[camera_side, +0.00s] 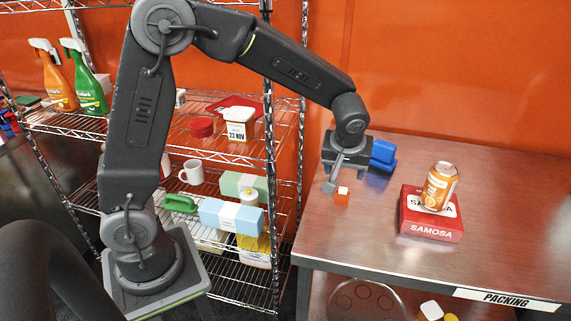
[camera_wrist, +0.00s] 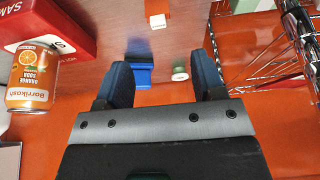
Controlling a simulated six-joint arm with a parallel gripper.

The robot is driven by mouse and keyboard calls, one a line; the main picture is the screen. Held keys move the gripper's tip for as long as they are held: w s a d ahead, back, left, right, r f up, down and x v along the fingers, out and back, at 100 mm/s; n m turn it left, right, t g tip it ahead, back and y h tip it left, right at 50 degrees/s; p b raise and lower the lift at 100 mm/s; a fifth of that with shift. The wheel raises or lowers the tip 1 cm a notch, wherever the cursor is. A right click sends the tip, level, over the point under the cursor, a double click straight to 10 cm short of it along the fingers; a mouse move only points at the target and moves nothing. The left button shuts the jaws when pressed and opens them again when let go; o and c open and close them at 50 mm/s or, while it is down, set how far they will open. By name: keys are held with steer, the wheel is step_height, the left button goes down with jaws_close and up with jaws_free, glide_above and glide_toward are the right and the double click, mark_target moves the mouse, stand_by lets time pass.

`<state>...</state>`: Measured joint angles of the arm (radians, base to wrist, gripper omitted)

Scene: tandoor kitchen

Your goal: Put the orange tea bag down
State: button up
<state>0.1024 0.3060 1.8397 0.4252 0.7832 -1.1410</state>
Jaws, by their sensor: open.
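The orange tea bag (camera_side: 342,198) is a small orange piece with a white top, resting on the steel table near its left edge. In the wrist view it shows as a small white and orange piece (camera_wrist: 158,20) near the top, beyond my fingertips. My gripper (camera_side: 333,182) is above the table, just up and left of the tea bag in the side view. In the wrist view its two dark blue fingers (camera_wrist: 163,68) are spread apart with nothing held between them. The tea bag is apart from the fingers there.
A red samosa box (camera_side: 430,229) with an orange soda can (camera_side: 439,186) on top stands to the right. A blue object (camera_side: 382,152) is close behind my gripper. A wire shelf (camera_side: 215,150) with goods stands left of the table. The table's right side is clear.

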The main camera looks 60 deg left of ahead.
steer(key=s+r+m+h, duration=0.1)
steer(key=s+r+m, duration=0.2)
steer(key=s, duration=0.4)
steer(key=s+r+m+t+h, duration=0.1)
steer(key=s+r+m, duration=0.2)
steer(key=s, duration=0.5)
steer(key=s+d+r+m+t+h, duration=0.1)
steer(key=s+r, duration=0.3)
steer(key=s, duration=0.4)
steer(key=shift+s+m, duration=0.2)
steer(key=shift+m, duration=0.7)
